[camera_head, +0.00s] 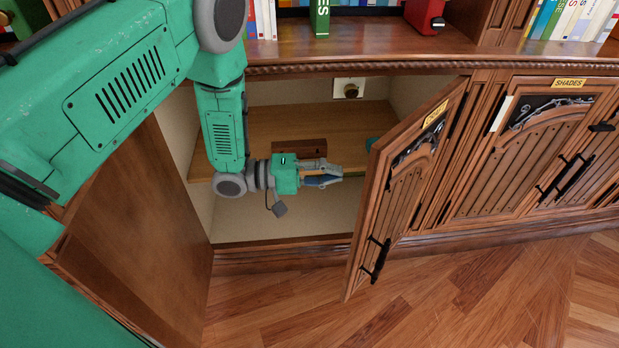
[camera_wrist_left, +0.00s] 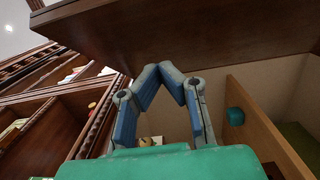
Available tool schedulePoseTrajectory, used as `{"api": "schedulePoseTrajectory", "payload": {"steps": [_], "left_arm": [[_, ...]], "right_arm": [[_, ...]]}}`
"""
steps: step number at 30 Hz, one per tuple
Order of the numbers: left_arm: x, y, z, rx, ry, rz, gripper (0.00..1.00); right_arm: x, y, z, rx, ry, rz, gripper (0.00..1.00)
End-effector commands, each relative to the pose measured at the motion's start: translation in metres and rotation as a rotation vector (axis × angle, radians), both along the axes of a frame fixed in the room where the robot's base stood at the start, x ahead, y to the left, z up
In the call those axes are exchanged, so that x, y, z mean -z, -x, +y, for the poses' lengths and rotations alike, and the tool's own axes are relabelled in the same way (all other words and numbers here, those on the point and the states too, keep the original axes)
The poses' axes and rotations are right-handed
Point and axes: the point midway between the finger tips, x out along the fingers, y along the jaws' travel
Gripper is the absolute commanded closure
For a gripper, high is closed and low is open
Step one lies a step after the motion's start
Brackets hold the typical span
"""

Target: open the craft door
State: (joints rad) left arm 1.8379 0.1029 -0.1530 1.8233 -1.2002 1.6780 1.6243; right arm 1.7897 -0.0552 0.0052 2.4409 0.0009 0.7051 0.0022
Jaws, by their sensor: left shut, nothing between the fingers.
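The craft door (camera_head: 395,205) is a brown wooden cabinet door with a black handle (camera_head: 377,260) and a yellow label at its top. It stands swung outward, hinged on its right side, with the cabinet interior open to its left. My left gripper (camera_head: 338,176) is shut and empty. It is at the cabinet opening, left of the door's inner face, and looks apart from it. In the left wrist view the fingertips (camera_wrist_left: 172,72) meet below a dark wooden panel. The label's text is too small to read surely. My right gripper is not in view.
Inside the cabinet are a wooden shelf (camera_head: 260,125), a dark wooden block (camera_head: 300,148) and a teal round object (camera_head: 371,144). Another door (camera_head: 535,150) labelled SHADES is shut at the right. Another wooden panel (camera_head: 140,230) stands at the left. The floor (camera_head: 480,300) in front is clear.

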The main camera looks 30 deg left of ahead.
Motion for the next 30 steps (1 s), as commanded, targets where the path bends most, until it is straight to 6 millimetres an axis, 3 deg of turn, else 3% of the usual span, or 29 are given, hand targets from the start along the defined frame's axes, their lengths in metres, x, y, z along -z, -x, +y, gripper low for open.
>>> {"api": "schedulePoseTrajectory", "payload": {"steps": [3,9,30], "left_arm": [[0.002,-0.009,-0.023,0.004,-0.001,0.0,1.0],[0.002,0.0,-0.045,0.001,0.002,0.001,1.0],[-0.001,0.004,-0.064,-0.017,0.003,0.002,1.0]], "right_arm": [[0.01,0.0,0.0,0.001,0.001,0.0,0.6],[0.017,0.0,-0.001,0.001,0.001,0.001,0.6],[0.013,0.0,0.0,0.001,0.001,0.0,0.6]]}}
